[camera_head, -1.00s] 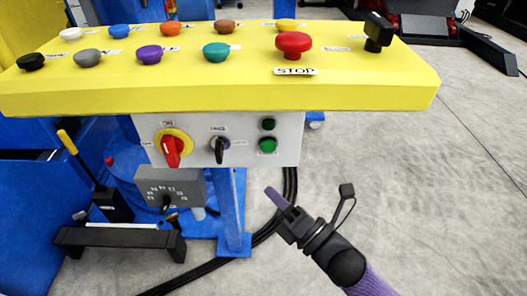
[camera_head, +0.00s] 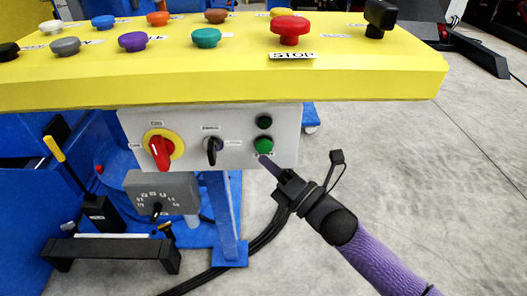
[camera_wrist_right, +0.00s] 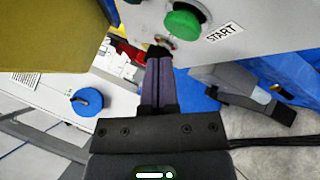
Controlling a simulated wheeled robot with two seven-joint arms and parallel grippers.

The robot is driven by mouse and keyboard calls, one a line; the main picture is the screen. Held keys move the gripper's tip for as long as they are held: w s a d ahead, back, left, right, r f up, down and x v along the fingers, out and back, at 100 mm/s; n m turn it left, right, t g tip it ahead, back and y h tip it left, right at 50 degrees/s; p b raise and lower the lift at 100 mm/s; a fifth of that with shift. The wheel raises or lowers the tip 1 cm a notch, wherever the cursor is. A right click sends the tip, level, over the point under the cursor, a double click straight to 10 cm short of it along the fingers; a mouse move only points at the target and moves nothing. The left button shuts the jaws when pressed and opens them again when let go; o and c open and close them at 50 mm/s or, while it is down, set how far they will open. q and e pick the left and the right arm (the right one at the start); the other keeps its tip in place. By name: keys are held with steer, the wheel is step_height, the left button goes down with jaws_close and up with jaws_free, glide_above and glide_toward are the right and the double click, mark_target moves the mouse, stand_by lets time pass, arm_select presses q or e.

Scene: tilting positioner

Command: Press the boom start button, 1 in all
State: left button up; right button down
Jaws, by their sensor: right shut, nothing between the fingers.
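The green start button (camera_head: 264,146) sits on the grey-white panel under the yellow console. In the right wrist view it shows as a large green button (camera_wrist_right: 186,25) beside a START label (camera_wrist_right: 225,32). My right gripper (camera_head: 263,158) is shut and empty, its purple fingers just below the green button in the head view. In the right wrist view the fingertips (camera_wrist_right: 160,52) point at the panel below the button; whether they touch it I cannot tell. My left gripper is not in view.
A dark green button (camera_head: 264,122) is above the start button. A black selector (camera_head: 212,147) and a red rotary switch (camera_head: 160,149) are to the left. The yellow console (camera_head: 220,80) overhangs the panel, with a red STOP button (camera_head: 290,29) on top. Open floor lies right.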

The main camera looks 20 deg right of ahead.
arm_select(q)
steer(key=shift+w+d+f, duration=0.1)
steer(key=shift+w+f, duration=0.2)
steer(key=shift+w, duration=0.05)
arm_select(e)
steer(key=shift+w+d, duration=0.15)
steer(key=shift+w, duration=0.35)
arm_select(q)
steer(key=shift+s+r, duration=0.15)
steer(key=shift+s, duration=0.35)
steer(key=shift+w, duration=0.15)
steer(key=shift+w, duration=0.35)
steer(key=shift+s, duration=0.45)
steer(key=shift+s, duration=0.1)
arm_select(e)
steer(key=shift+w+d, duration=0.1)
steer(key=shift+w, duration=0.3)
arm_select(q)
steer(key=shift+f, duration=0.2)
